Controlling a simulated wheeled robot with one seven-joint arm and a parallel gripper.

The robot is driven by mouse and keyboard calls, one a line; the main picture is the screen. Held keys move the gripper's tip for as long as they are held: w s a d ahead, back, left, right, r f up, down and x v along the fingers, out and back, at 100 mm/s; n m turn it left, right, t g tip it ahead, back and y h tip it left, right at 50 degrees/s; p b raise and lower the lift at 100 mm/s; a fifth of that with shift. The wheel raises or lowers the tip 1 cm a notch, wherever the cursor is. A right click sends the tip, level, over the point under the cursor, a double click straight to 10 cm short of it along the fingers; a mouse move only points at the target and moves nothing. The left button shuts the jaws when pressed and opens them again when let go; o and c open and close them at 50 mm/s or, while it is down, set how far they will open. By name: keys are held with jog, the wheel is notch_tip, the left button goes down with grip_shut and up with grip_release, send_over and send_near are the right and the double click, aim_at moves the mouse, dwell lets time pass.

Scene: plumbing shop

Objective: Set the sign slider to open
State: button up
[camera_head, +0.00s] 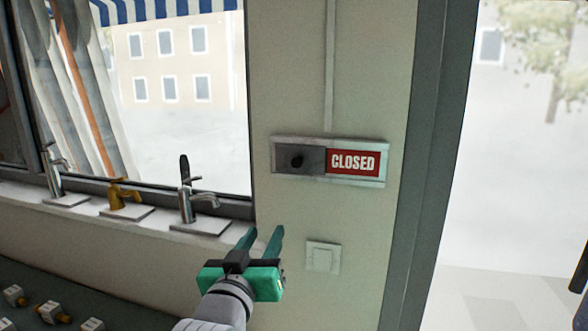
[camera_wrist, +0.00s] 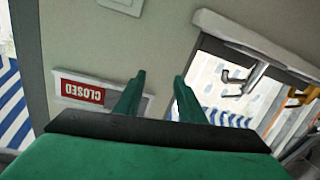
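The sign (camera_head: 376,182) is a pale framed plate on the wall between window and door. Its red CLOSED panel (camera_head: 353,162) shows at the right, and the grey slider (camera_head: 312,161) with a dark round knob (camera_head: 296,160) covers the left part. In the wrist view the sign appears upside down, with the red panel (camera_wrist: 82,91) readable and the slider largely hidden behind a finger. My green gripper (camera_head: 262,233) is below the sign in the head view, apart from the knob. Its two fingers (camera_wrist: 160,76) are spread and empty.
A light switch (camera_head: 323,256) is on the wall below the sign. Several taps, including a brass one (camera_head: 123,194), stand on the window sill (camera_head: 90,212) at the left. Small fittings (camera_head: 52,312) lie at the lower left. A grey door frame (camera_head: 425,165) is at the right.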

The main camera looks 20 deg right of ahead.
aim_at(297, 163)
jog(key=s+d+r+m+g+h, duration=0.1)
jog(key=s+r+m, duration=0.15)
jog(key=r, duration=0.45)
jog(key=s+d+r+m, duration=0.1)
jog(key=s+r, duration=0.2)
jog(key=r, duration=0.3)
jog(key=shift+n, duration=0.25)
jog(key=x, duration=1)
jog(key=shift+w+r, duration=0.15)
jog(key=shift+w, duration=0.2)
jog(key=shift+c, duration=0.6)
grip_shut()
jog(key=shift+d, duration=0.15)
